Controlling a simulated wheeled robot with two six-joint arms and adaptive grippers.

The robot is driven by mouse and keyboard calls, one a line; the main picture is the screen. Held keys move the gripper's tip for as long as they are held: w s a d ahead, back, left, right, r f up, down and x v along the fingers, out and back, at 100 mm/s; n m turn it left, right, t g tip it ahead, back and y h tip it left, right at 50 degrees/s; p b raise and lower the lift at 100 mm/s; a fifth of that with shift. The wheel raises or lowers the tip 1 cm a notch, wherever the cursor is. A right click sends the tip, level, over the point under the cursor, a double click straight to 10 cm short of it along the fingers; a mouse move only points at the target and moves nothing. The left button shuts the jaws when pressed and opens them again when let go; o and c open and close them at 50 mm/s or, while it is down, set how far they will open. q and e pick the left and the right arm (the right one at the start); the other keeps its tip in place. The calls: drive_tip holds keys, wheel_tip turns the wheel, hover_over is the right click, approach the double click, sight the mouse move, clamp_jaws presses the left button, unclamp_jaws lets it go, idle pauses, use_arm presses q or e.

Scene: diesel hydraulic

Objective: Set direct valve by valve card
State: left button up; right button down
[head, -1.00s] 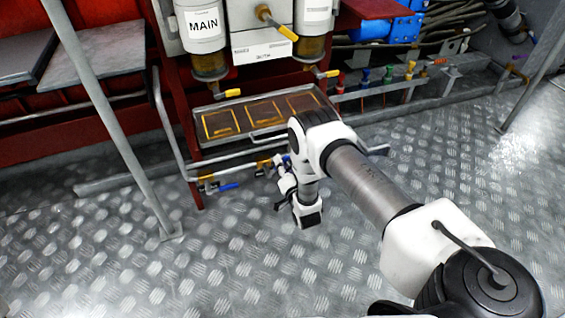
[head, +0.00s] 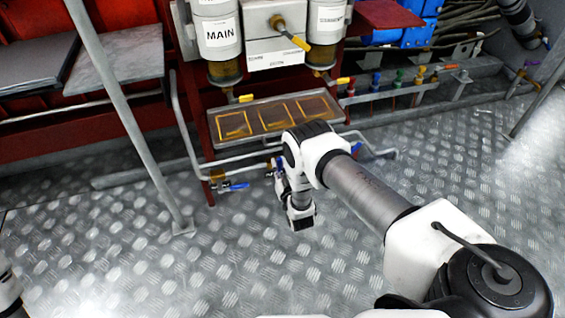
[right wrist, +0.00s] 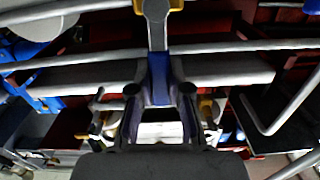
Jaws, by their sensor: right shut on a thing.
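My right gripper (head: 276,166) is at the low pipe below the tray, partly hidden by its own wrist in the head view. In the right wrist view its two fingers (right wrist: 158,108) are closed on a blue valve handle (right wrist: 159,78), which hangs from a yellow-and-grey valve body (right wrist: 157,10). Another valve with a blue lever (head: 233,187) sits on the same pipe to the left, its lever roughly along the pipe. A further blue handle (head: 356,148) shows right of my wrist. White cards with small unreadable print (head: 275,58) are on the box between the canisters.
A canister labelled MAIN (head: 220,38) and a second canister (head: 325,30) stand above a tray with amber panels (head: 222,113). Yellow-handled valves (head: 294,38) stick out there. A grey post (head: 125,125) rises at left. The plated floor (head: 130,270) is open in front.

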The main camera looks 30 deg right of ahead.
drive_tip(key=shift+a+n, duration=0.2)
drive_tip(key=shift+n, duration=0.2)
drive_tip(key=c, duration=1.1)
unclamp_jaws()
drive_tip(key=v, duration=1.2)
